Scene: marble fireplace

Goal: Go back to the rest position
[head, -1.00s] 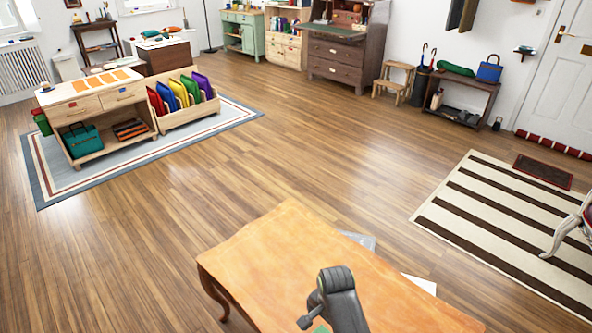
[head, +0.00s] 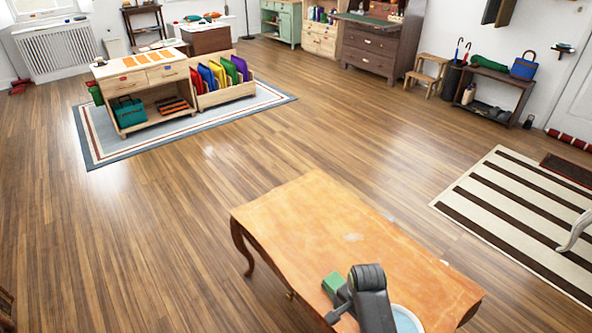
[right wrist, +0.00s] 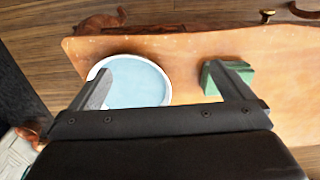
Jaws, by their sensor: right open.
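My right arm reaches over the wooden table (head: 300,215) from the bottom of the head view. In the right wrist view my right gripper (right wrist: 165,82) is open, its fingers spread above the tabletop. A round, light blue dish with a white rim (right wrist: 140,82) lies below and beside the left finger. A green block (right wrist: 238,80) is behind the right finger and partly covered by it. In the head view the block (head: 332,282) sits left of my arm and the dish (head: 408,319) right of it, partly hidden.
Open wooden floor surrounds the table. A shelf unit with colourful folders (head: 222,90) stands on a rug at the far left. Furniture lines the back wall.

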